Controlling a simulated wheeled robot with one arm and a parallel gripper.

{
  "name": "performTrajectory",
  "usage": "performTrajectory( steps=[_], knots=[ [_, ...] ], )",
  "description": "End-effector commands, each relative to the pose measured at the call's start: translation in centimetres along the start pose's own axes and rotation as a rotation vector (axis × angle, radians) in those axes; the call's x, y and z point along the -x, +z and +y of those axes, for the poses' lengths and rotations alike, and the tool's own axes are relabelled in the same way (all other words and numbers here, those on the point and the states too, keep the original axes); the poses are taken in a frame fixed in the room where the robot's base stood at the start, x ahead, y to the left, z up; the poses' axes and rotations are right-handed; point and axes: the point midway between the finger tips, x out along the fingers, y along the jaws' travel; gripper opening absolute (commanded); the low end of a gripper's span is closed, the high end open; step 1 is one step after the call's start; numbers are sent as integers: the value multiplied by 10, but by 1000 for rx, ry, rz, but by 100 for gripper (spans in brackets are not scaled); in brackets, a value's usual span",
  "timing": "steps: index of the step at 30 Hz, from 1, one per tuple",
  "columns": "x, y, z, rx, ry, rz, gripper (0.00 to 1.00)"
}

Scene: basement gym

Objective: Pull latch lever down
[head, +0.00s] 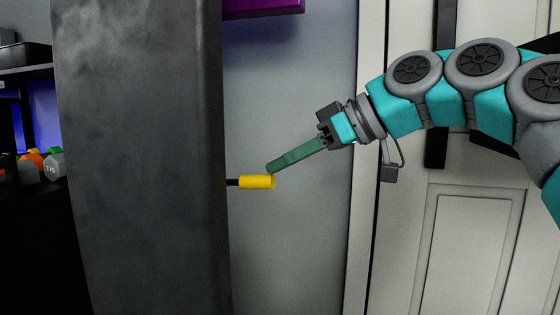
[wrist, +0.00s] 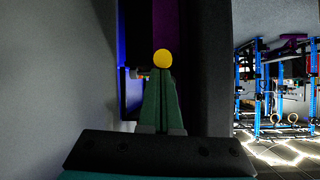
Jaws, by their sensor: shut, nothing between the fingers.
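The latch lever (head: 258,182) is a short horizontal bar with a yellow grip. It sticks out to the right from the side of a dark grey upright panel (head: 145,160). In the wrist view the yellow grip (wrist: 162,58) shows end-on as a round disc just beyond the fingertips. My gripper (head: 272,168) has long green fingers, shut and empty, slanting down to the left. Its tips are just above the right end of the yellow grip in the head view. In the wrist view the shut fingers (wrist: 161,78) point at the grip. I cannot tell whether they touch it.
A pale panelled door (head: 470,240) is on the right behind my arm. A grey wall (head: 290,240) lies between it and the panel. A purple object (head: 262,7) is at the top. Dumbbells (head: 50,165) sit on a shelf at far left. Gym racks (wrist: 275,85) show in the wrist view.

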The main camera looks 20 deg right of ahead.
Motion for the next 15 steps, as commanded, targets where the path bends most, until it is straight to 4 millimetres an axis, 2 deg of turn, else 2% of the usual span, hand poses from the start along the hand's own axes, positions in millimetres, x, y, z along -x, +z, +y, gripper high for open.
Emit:
performTrajectory(
  steps=[1,11,15],
  knots=[
    [-14,31,2,-11,-17,-86,0],
    [-17,33,2,-14,-20,-90,0],
    [-15,26,2,-14,-18,-83,0]
  ],
)
